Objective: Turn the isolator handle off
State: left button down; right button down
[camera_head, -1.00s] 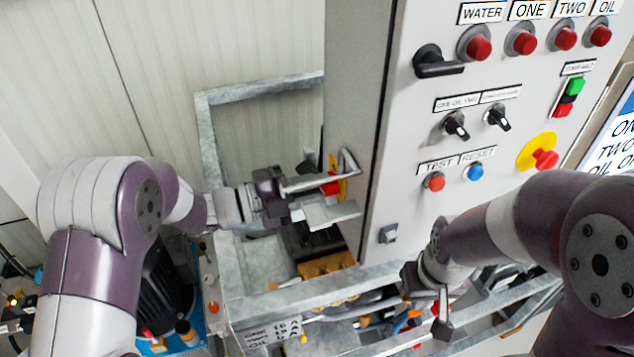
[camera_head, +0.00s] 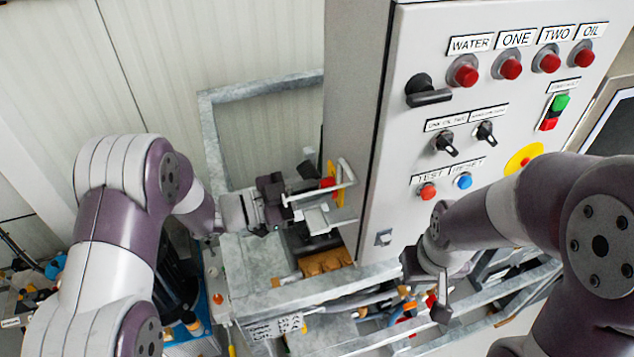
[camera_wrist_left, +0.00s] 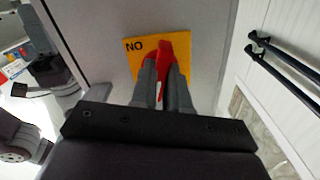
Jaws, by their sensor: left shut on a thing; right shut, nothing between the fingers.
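The isolator handle (camera_wrist_left: 165,60) is red and sits on a yellow plate (camera_wrist_left: 132,48) on the side of the grey cabinet; the plate shows the letters "NO". In the head view the red handle (camera_head: 328,182) and yellow plate (camera_head: 340,190) show on the cabinet's left side. My left gripper (camera_wrist_left: 167,80) is shut on the red handle, with its fingers on both sides of it. Its fingers also show in the head view (camera_head: 325,195), partly covering the handle. My right gripper (camera_head: 440,305) is shut and empty, below the cabinet front, in front of the frame.
The cabinet front (camera_head: 400,170) bears a black rotary handle (camera_head: 428,92), red lamps, selector switches and buttons. A grey metal frame (camera_head: 255,295) with pipes and fittings lies below. A panelled wall (camera_head: 200,60) stands behind.

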pick_arm(q)
jog(key=shift+n+p, duration=0.9)
jog(key=shift+n, duration=0.8)
jog(key=shift+f, duration=0.1)
jog(key=c, duration=1.1)
grip_release()
jog(key=shift+a, duration=0.1)
jog(key=b+v, duration=0.3)
jog(key=v, duration=1)
jog(key=shift+b, duration=0.35)
